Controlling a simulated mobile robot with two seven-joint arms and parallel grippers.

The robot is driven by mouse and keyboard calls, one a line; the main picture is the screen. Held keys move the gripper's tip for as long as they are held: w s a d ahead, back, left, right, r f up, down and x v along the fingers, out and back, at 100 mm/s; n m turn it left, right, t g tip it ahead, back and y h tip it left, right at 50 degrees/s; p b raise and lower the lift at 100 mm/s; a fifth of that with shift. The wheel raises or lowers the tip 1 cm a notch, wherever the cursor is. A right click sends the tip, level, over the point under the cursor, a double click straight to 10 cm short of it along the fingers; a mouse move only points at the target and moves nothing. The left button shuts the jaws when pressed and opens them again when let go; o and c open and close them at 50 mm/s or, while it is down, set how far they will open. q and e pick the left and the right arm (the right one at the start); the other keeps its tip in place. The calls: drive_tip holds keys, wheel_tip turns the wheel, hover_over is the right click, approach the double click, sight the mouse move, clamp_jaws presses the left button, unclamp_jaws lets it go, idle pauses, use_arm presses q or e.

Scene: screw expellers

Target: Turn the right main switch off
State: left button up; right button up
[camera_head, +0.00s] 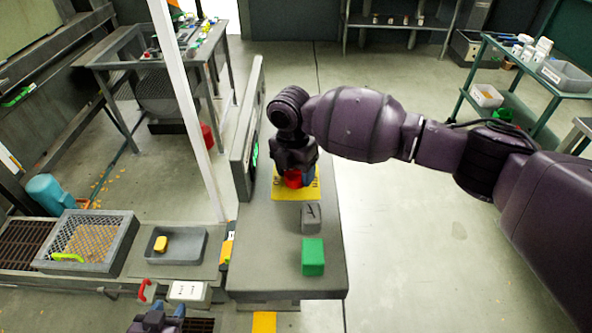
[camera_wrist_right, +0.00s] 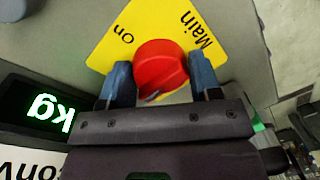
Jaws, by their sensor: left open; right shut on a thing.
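The right main switch is a red round knob (camera_head: 292,179) on a yellow plate (camera_head: 297,194), on the grey console (camera_head: 262,262). In the right wrist view the knob (camera_wrist_right: 160,68) sits between the blue fingers of my right gripper (camera_wrist_right: 162,80), which is shut on it. The yellow plate (camera_wrist_right: 113,43) there shows "Main" and "on"; its lower part is hidden by the gripper. A small blue-grey mark shows at the knob's lower edge. In the head view my right arm hides part of the plate. My left gripper (camera_head: 157,316) is open and empty at the bottom edge.
A grey block (camera_head: 311,218) and a green block (camera_head: 313,257) are on the console. An upright panel (camera_head: 246,135) with a green display stands along its left side. A grey tray (camera_head: 176,246) with a yellow item lies left.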

drive_tip(key=shift+r, duration=0.1)
drive_tip(key=o, duration=0.9)
drive_tip(key=r, duration=1)
drive_tip(key=shift+w+a+r, duration=0.25)
drive_tip(key=shift+a+r, duration=0.1)
drive_tip(key=shift+a, duration=0.05)
